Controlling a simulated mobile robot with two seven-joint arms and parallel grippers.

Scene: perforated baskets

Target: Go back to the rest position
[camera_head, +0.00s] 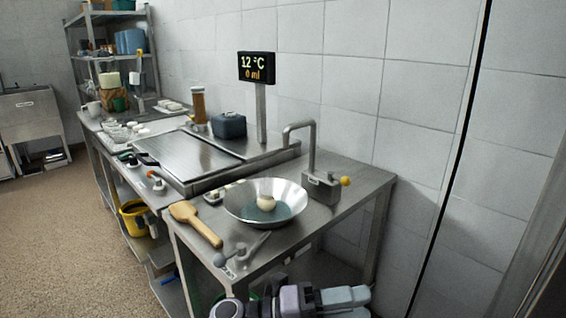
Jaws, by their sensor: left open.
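My left gripper (285,300) shows at the bottom edge of the head view as dark and grey parts, cut off by the frame. It is open and is low in front of the steel table (335,225), apart from the metal bowl. Its fingertips are hard to make out. My right gripper is not in view. The wide metal bowl (290,190) stands on the table with a pale round thing (266,202) in bluish liquid. A wooden paddle (196,224) lies left of the bowl.
A small tap (320,182) with a yellow knob stands behind the bowl. A display (257,68) on a post reads 12 °C and 0 ml. A flat griddle (200,155) adjoins on the left. A yellow bucket (133,222) is below. The floor at left is clear.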

